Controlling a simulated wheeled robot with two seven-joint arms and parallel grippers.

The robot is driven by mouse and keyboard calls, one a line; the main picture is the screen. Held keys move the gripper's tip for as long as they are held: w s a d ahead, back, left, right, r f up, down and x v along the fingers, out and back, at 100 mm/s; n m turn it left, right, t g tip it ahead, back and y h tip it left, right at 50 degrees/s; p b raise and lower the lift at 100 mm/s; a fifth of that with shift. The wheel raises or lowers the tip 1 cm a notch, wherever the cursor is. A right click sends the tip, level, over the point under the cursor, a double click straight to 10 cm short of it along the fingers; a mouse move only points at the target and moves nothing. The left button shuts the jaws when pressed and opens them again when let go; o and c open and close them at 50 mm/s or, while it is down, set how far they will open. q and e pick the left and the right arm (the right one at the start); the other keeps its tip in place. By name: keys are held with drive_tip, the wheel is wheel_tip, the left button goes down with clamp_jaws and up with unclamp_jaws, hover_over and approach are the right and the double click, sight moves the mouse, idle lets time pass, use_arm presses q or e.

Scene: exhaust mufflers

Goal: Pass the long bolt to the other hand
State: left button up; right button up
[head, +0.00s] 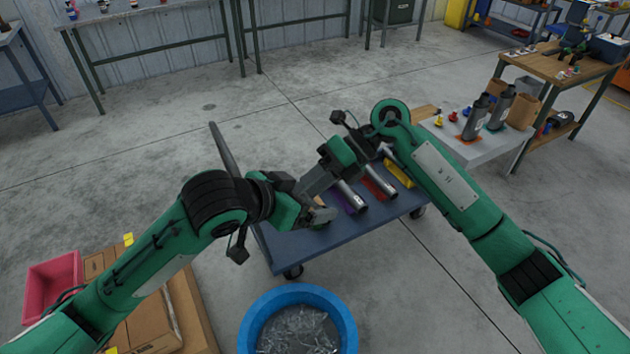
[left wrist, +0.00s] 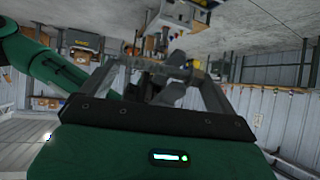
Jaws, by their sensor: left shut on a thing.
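My left gripper (head: 318,212) is over the blue cart, near its left side. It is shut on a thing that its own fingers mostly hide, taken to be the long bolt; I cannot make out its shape. In the left wrist view the two fingers of my left gripper (left wrist: 160,90) stand apart, with dark grey shapes between and beyond them that I cannot separate. My right gripper (head: 318,180) points down and left, very close to the left one, just above it in the picture. Whether its jaws are open or touching the bolt is hidden.
The blue cart (head: 300,248) carries purple (head: 345,203), red (head: 372,190) and yellow (head: 400,173) pieces with metal tubes. A blue tub (head: 347,310) with clear scraps stands in front. A grey table (head: 505,143) with mufflers stands right. Cardboard boxes (head: 150,320) and a pink bin (head: 52,280) lie left.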

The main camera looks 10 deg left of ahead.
clamp_jaws()
use_arm(q)
drive_tip(key=o, duration=0.7)
drive_tip(key=shift+o, duration=0.2)
